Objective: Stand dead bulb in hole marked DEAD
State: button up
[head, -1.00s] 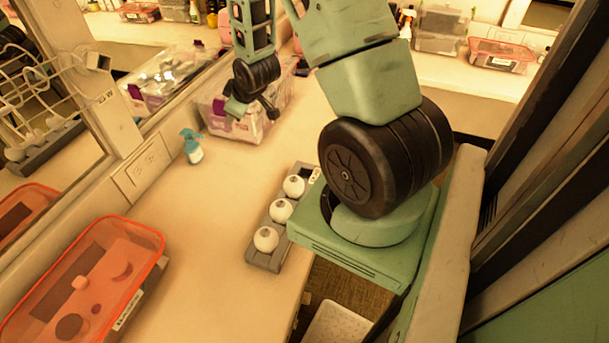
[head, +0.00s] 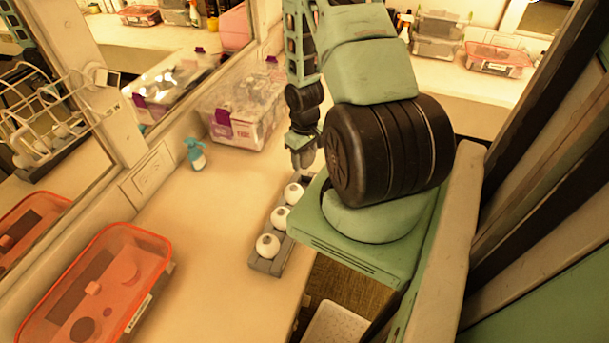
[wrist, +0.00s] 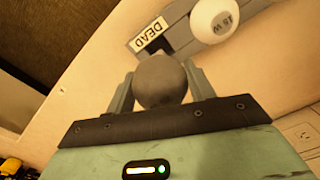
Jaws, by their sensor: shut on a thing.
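My gripper (wrist: 160,88) is shut on the dead bulb (wrist: 160,78), a dark grey round globe between the two fingers. In the head view my gripper (head: 303,150) hangs just above the far end of the grey rack (head: 264,265). In the wrist view the rack's end carries a white DEAD label (wrist: 150,36), just beyond the held bulb. The hole by that label cannot be made out clearly.
An orange-lidded bin (head: 95,285) stands at the left of the counter. A blue spray bottle (head: 196,155) and a clear bin with purple latches (head: 245,112) stand by the mirror. The counter between bin and rack is clear.

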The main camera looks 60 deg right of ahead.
aim_at(305, 172)
jog(key=shift+f+p, duration=0.85)
jog(key=shift+f, duration=2.55)
jog(key=o, duration=0.8)
